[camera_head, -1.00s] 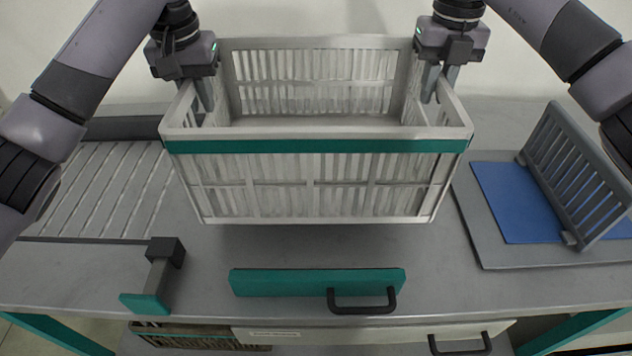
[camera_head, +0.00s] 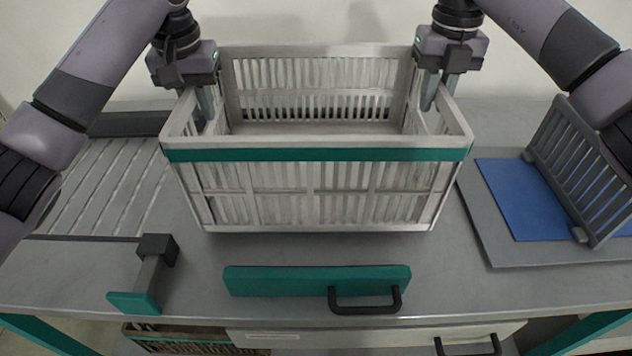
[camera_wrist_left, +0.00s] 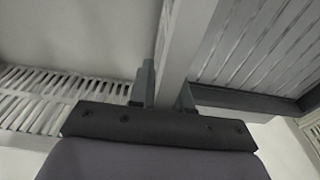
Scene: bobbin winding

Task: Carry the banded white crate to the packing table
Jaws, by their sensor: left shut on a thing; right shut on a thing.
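The white crate (camera_head: 318,193) with a green band (camera_head: 318,155) along its front rim is in the middle of the head view. It is level and looks empty. My left gripper (camera_head: 204,103) is shut on the crate's left side wall. My right gripper (camera_head: 436,92) is shut on its right side wall. In the left wrist view the fingers (camera_wrist_left: 165,95) sit on either side of the crate's wall (camera_wrist_left: 186,45). The crate appears to be over the grey table (camera_head: 200,262); whether its base touches the surface I cannot tell.
A ribbed conveyor-like surface (camera_head: 105,190) is at the left, with a green-tipped stop (camera_head: 145,280) in front. A blue mat (camera_head: 520,198) and a slatted grey rack (camera_head: 580,170) are at the right. A green block with a black handle (camera_head: 315,282) is at the front edge.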

